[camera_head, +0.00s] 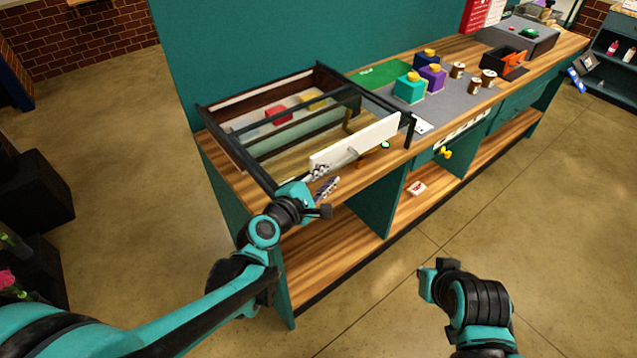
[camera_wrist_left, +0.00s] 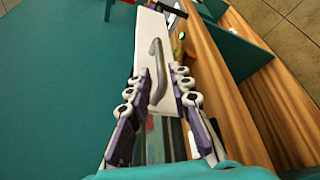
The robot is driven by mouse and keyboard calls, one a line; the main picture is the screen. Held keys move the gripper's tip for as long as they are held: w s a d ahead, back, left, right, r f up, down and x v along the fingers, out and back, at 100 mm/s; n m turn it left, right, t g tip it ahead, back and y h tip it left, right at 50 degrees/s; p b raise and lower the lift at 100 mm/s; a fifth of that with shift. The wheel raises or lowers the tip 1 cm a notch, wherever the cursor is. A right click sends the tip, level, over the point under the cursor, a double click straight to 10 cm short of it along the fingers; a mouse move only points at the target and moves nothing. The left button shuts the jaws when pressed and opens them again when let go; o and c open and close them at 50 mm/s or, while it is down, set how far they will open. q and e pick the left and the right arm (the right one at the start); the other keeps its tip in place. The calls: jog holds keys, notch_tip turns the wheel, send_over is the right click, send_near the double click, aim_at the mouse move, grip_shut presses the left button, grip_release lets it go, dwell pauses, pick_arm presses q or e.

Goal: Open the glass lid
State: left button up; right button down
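The glass lid (camera_head: 285,135) is part of a dark-framed case at the left end of the wooden counter. A white panel (camera_head: 372,138) runs along its front, and it also shows in the left wrist view (camera_wrist_left: 154,27). A grey metal handle (camera_wrist_left: 157,68) stands on this panel. My left gripper (camera_head: 329,180) is just in front of the panel. In the left wrist view its fingers (camera_wrist_left: 160,88) are spread, with the handle between them; contact is not clear. My right arm's end (camera_head: 438,280) hangs over the floor at lower right; its fingers cannot be made out.
A red block (camera_head: 278,116) shows inside the case. Teal (camera_head: 409,91) and purple (camera_head: 433,80) containers with yellow tops stand to its right, near several small cans. Open shelves (camera_head: 340,240) lie below the counter. The floor in front is clear.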

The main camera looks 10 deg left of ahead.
pick_arm(q)
jog(key=v, duration=0.4)
jog(key=shift+s+a, duration=0.1)
jog(key=shift+s, duration=0.1)
dwell(0.3)
jog(key=s+a+f+m+g+y, duration=0.3)
jog(key=s+a+m, duration=0.2)
jog(key=s+m, duration=0.2)
jog(key=s+a+f+m+g+y, duration=0.3)
jog(key=s+m, duration=0.5)
jog(key=m, duration=0.4)
jog(key=a+f+g, duration=0.1)
jog(key=a, duration=0.1)
jog(key=shift+s+a+y, duration=0.25)
jog(key=shift+a+y, duration=0.1)
jog(key=shift+y, duration=0.05)
